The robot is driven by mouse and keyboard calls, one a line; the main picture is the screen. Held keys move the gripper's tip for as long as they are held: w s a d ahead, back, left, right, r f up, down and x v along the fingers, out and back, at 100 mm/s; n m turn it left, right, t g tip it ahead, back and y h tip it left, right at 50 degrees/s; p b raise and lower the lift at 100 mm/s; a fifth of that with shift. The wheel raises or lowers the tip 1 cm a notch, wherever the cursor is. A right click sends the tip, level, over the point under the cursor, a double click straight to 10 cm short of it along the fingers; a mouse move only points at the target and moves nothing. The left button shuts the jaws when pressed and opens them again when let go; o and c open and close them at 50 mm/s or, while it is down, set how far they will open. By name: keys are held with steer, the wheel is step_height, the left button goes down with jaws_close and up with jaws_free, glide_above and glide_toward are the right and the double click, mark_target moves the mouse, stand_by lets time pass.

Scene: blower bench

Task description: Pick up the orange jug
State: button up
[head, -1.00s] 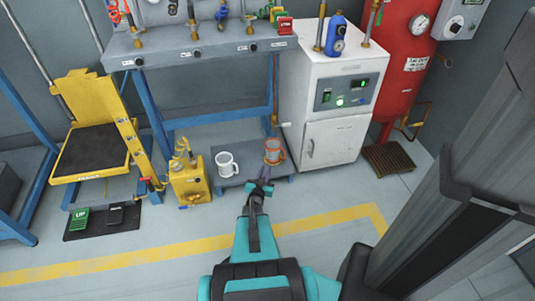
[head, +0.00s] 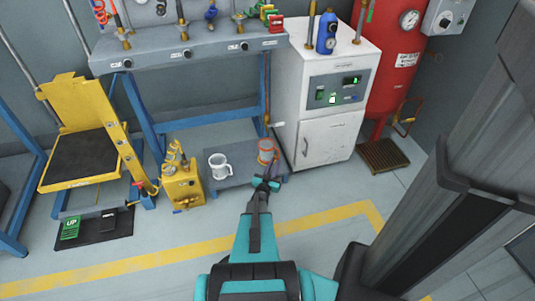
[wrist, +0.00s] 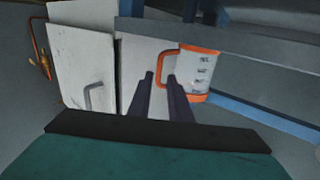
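The orange jug (head: 267,153) is a white measuring jug with orange rim, base and handle. It stands upright on a low grey platform (head: 225,178) under the bench. In the wrist view the jug (wrist: 202,74) shows close up, with its handle toward the left. My gripper (head: 272,180) is just in front of the jug, on the near side. In the wrist view my gripper (wrist: 160,76) has its two dark fingers apart, with the handle's outer bar appearing between and beyond their tips. I cannot tell whether they touch it.
A white mug-like jug (head: 219,166) stands left of the orange one on the platform. A yellow canister (head: 182,187) stands further left. A white cabinet (head: 330,140) is close on the right. Floor with a yellow line (head: 205,246) lies clear in front.

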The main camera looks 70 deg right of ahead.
steer(key=shift+w+d+b, duration=0.15)
steer(key=shift+d+b, duration=0.15)
steer(key=shift+d, duration=1.25)
steer(key=shift+w+d+b, duration=0.1)
steer(key=shift+d+b, duration=0.15)
steer(key=shift+d, duration=1.25)
steer(key=shift+d, duration=0.1)
steer(key=shift+w+d+b, duration=0.2)
steer(key=shift+d+b, duration=0.8)
steer(key=shift+d, duration=1.45)
steer(key=shift+r, duration=0.1)
jaws_close()
